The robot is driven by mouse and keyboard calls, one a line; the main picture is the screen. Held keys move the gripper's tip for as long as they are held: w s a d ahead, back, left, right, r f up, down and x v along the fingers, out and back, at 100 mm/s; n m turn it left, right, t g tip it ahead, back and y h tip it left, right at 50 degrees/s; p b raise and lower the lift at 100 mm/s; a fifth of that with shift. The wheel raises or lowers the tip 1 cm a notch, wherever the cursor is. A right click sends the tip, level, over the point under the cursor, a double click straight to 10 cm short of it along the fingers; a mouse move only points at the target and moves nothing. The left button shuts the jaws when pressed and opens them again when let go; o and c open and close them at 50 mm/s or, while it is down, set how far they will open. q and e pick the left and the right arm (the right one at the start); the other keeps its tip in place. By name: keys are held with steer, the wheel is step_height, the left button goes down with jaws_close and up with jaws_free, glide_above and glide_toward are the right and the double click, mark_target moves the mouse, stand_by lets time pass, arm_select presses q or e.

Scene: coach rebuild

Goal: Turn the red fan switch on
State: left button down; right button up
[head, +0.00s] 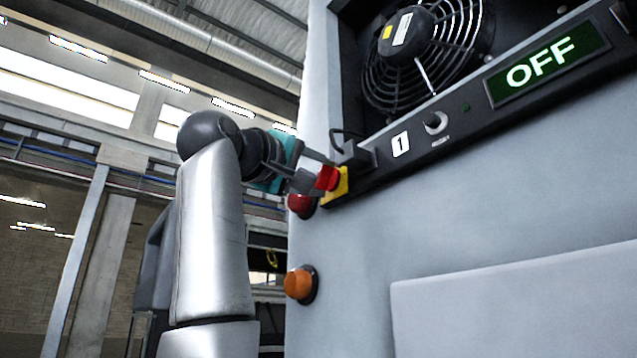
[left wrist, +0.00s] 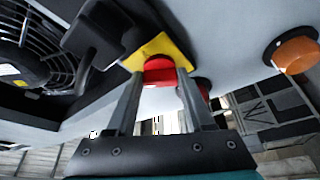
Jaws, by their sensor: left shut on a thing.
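The red fan switch (head: 328,178) sits on a yellow plate (head: 341,186) at the left end of the black control panel. My left gripper (head: 318,175) reaches it from the left and is shut on the red switch. In the left wrist view the switch (left wrist: 159,70) lies between the two fingers (left wrist: 158,85), in front of the yellow plate (left wrist: 165,47). The display (head: 547,64) on the panel reads OFF in white on dark green. My right gripper is in neither view.
A caged fan (head: 425,55) sits above the panel. A small knob (head: 435,123) and a label "1" (head: 401,144) are on the panel. A darker red button (head: 301,205) and an orange button (head: 300,285) stick out below the switch.

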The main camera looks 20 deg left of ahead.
arm_select(q)
steer(key=shift+w+a+f+m+g+h+p, duration=0.1)
steer(key=shift+m+g+h+p, duration=0.2)
steer(key=shift+m+h, duration=1.6)
steer(key=shift+a+m+g+h+p, duration=0.1)
steer(key=shift+m+g+h+p, duration=0.3)
steer(key=shift+m, duration=2.75)
steer(key=shift+w+a+f+m+g+h+p, duration=0.1)
steer(key=shift+m+h+p, duration=0.15)
steer(key=shift+m+h, duration=1.7)
steer(key=shift+d+m+y, duration=0.1)
steer(key=shift+m+y, duration=0.45)
steer(key=shift+m, duration=0.35)
steer(key=shift+c, duration=1.4)
jaws_free()
steer(key=shift+s, duration=0.15)
steer(key=b+v, duration=0.6)
steer(key=v, duration=0.9)
steer(key=shift+b, duration=0.3)
